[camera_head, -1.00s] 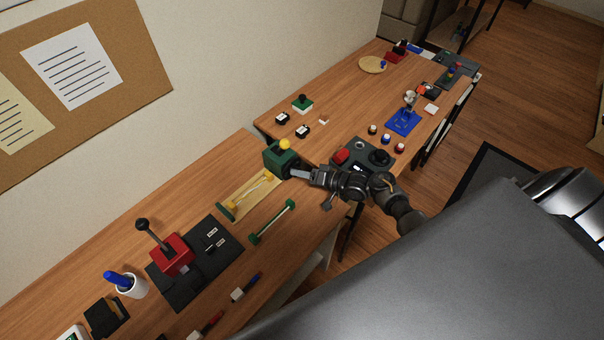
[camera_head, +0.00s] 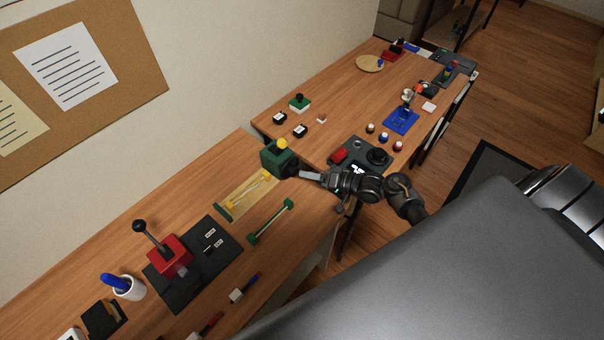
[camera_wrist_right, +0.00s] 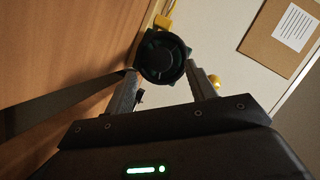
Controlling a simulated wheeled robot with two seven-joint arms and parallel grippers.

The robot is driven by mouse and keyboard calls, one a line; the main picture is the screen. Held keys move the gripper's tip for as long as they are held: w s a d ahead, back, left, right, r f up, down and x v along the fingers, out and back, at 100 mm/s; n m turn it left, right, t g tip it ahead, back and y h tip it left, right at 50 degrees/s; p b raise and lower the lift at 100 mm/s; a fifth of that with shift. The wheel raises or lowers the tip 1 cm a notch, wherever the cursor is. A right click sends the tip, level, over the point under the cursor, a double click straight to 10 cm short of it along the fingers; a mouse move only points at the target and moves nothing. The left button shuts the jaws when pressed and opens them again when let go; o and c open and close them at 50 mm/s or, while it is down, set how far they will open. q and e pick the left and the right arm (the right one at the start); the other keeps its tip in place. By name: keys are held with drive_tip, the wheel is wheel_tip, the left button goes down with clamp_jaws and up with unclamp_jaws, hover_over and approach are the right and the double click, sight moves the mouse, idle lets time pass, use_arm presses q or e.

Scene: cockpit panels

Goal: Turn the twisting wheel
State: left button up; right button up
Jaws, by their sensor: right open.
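The twisting wheel is a dark round knob (camera_head: 288,171) on the side of a green box (camera_head: 272,156) with a yellow knob on top. In the right wrist view the dark ribbed wheel (camera_wrist_right: 160,58) is ahead, between the tips of my two fingers. My right gripper (camera_head: 303,175) points at the wheel from the right in the head view. Its jaws (camera_wrist_right: 164,70) are open, one finger on each side of the wheel; whether they touch it I cannot tell. My left gripper is not in view.
A yellow frame (camera_head: 246,196) and a green-ended bar (camera_head: 270,222) lie in front of the box. A red lever box (camera_head: 170,257) stands at lower left. A grey panel with a red part (camera_head: 340,155) is near my right arm. Bare wood lies between.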

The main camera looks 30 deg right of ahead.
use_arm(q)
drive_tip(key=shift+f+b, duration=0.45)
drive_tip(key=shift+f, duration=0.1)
use_arm(e)
drive_tip(key=v, duration=0.6)
drive_tip(key=shift+s+d, duration=0.1)
drive_tip(key=shift+d, duration=0.05)
